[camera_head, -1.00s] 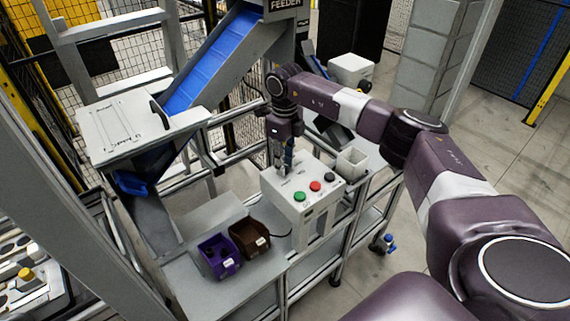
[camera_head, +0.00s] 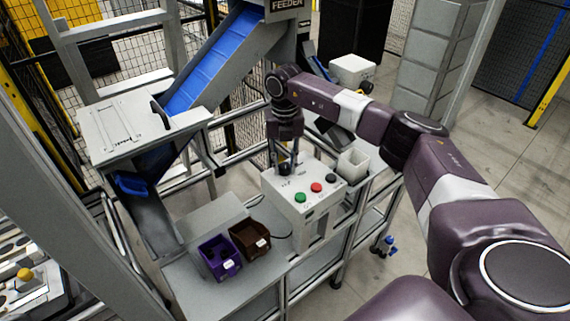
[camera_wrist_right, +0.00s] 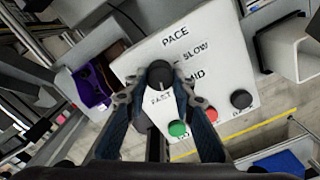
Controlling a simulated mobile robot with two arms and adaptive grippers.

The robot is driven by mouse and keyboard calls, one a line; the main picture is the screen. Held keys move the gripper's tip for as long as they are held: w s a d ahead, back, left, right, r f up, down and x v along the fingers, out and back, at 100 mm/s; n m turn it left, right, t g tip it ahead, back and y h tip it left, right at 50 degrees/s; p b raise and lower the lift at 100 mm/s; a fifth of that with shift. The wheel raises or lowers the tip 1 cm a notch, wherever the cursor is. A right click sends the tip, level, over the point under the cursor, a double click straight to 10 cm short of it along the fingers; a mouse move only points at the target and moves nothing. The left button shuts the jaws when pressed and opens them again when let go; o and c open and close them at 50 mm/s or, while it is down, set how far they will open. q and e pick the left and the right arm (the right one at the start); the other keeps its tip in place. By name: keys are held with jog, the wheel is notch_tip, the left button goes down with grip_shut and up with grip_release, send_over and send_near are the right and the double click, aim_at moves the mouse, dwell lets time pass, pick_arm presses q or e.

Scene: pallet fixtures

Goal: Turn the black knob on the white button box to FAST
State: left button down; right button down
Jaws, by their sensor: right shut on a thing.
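The white button box (camera_head: 322,206) stands on the bench in the middle of the head view. Its top carries a green, a red and a black button. In the wrist view the black knob (camera_wrist_right: 160,74) sits on the box face (camera_wrist_right: 215,38), near the printed words PACE, SLOW, MID and FAST. A pale line on the knob runs toward the FAST side. My right gripper (camera_wrist_right: 158,88) is shut on the knob, one finger on each side. In the head view my right gripper (camera_head: 284,163) comes down on the box and hides the knob. My left gripper is not in view.
A purple bin (camera_head: 220,259) and a brown bin (camera_head: 250,238) stand left of the box. A white open container (camera_head: 353,163) is close on its right. A blue chute (camera_head: 208,66) and metal frame rise behind. Open floor lies to the right.

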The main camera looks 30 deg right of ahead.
aim_at(284, 166)
jog(key=shift+w+r+m, duration=0.15)
jog(key=shift+m, duration=0.95)
jog(key=c, duration=1.6)
grip_release()
notch_tip(284, 166, up, 12)
jog(key=shift+f, duration=0.1)
